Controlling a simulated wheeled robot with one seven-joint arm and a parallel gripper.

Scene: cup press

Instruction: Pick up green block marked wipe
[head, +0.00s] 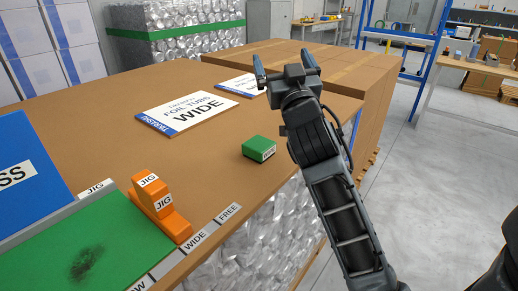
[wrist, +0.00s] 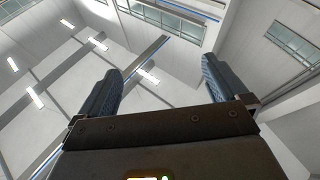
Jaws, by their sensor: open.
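The green block (head: 259,148) sits on the brown table top near its right edge, with a white label on its front side; the label's writing is too small to read. My gripper (head: 287,65) is raised above and beyond the block in the head view, with its two fingers apart and nothing between them. In the wrist view my gripper (wrist: 162,85) is open and empty, pointing up toward the ceiling. The block does not show in the wrist view.
An orange jig (head: 158,205) stands on the table by a green mat (head: 90,245) with a dark smudge. A sign reading WIDE (head: 187,106) lies behind the block, with another sign (head: 242,85) beside it. Brown boxes (head: 340,65) stand at the back right. Table around the block is clear.

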